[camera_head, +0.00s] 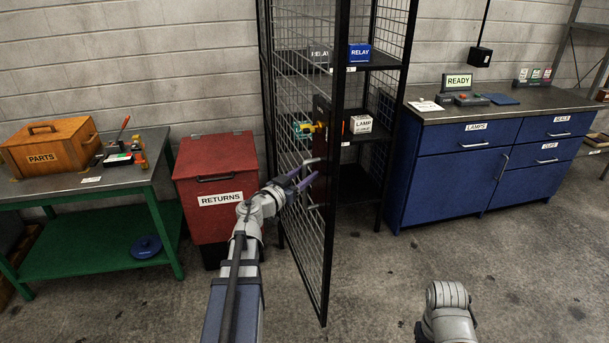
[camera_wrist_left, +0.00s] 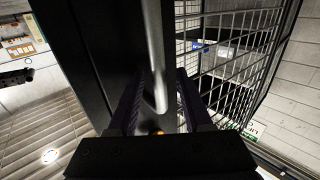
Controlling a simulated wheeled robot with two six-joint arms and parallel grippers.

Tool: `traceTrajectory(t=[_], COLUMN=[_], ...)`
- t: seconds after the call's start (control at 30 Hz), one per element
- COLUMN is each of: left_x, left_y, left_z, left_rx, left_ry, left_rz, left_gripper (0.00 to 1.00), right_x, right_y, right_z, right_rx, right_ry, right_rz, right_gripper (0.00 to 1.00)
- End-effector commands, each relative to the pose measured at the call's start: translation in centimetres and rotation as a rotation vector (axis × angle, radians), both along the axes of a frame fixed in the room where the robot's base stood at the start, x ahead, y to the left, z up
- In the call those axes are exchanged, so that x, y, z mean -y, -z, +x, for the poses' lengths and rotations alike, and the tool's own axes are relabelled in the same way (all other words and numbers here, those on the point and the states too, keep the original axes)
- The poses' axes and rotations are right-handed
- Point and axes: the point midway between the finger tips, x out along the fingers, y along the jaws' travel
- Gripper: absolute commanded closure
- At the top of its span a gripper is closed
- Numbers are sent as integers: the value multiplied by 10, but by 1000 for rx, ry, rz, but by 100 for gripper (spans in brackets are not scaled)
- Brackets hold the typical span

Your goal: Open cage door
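The black mesh cage door (camera_head: 305,230) stands swung out from the cage, with its free edge toward me. The cage's shelves show to the right of it. My left gripper (camera_head: 303,180) is at the near side of the door, around the middle of its height. In the left wrist view, a grey metal handle bar (camera_wrist_left: 157,60) runs down between the dark fingertips of this gripper (camera_wrist_left: 160,105). The fingers stand apart, with room on both sides of the bar. My right arm shows only at the bottom right of the head view; its gripper is out of view.
A red returns bin (camera_head: 215,180) stands left of the door. A green table (camera_head: 100,230) with a wooden parts box (camera_head: 50,147) is farther left. A blue cabinet (camera_head: 460,185) stands right of the cage. The concrete floor before the door is clear.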

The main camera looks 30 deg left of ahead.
Motion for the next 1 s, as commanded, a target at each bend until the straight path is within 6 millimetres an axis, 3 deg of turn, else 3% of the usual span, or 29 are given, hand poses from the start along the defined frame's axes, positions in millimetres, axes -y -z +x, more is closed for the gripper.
traceTrajectory(t=[0.27, 0.7, 1.0], left_x=[0, -9, -11], left_y=[0, 0, 0], left_z=[-7, -70, -78], left_rx=[0, 0, 0], left_ry=[0, -1, 0], left_rz=[0, 0, 0], left_gripper=[50, 50, 50], right_x=[0, 0, 0], right_y=[0, 0, 0], right_z=[0, 0, 0], right_rx=[0, 0, 0], right_ry=[0, 0, 0], right_rz=[0, 0, 0], right_gripper=[50, 50, 50])
